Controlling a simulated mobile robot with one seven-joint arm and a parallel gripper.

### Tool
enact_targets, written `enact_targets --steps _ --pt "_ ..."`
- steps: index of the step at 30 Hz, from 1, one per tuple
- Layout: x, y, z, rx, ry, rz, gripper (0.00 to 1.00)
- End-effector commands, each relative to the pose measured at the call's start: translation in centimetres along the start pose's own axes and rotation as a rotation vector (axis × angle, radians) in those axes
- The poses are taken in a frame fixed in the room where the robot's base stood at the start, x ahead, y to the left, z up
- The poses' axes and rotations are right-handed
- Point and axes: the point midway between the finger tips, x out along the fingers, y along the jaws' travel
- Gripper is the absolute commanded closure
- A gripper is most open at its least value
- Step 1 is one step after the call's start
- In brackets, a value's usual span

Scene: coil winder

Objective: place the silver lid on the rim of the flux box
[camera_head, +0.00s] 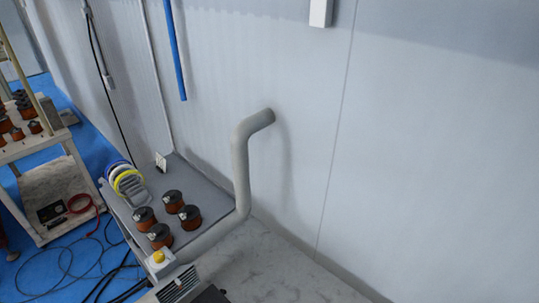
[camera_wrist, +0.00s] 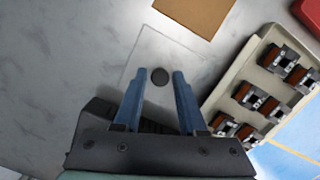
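In the wrist view, a pale, flat, roughly rectangular plate with a dark round knob, which looks like the silver lid (camera_wrist: 172,50), lies under my gripper. My gripper (camera_wrist: 160,75) is open, with its two blue fingers apart on either side of the knob. A gap shows between the knob and each finger, and nothing is held. How high the fingertips are above the plate I cannot tell. The lower part of the plate is hidden behind my gripper. I cannot identify the flux box in either view. My gripper is not in the head view.
In the wrist view, a pale tray (camera_wrist: 213,103) of several copper-coloured coils stands at right, a tan board (camera_wrist: 213,10) at top and a red object (camera_wrist: 309,12) at top right. Bare grey surface (camera_wrist: 60,60) lies at left. The head view shows a grey pipe (camera_head: 241,170) by the wall.

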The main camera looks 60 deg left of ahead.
Motion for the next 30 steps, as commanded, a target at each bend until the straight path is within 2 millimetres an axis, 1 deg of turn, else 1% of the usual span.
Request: enact_targets --steps 1,2,3,10,14,17,20,27,30 --pt "0.0 0.0 0.0 0.000 0.000 0.000 0.48" --pt "0.0 0.0 0.0 0.000 0.000 0.000 0.43" --pt "0.0 0.0 0.0 0.000 0.000 0.000 0.42" --pt "-0.1 0.0 0.0 0.000 0.000 0.000 0.42" --pt "-0.7 0.0 0.1 0.000 0.000 0.001 0.42" --pt "-1.8 0.1 0.0 0.000 0.000 0.002 0.42" --pt "-3.5 0.1 0.0 -0.001 0.001 0.004 0.42" --pt "-8.3 0.1 0.0 0.000 0.001 0.004 0.42" --pt "-10.0 0.1 0.0 -0.001 0.001 0.004 0.42"
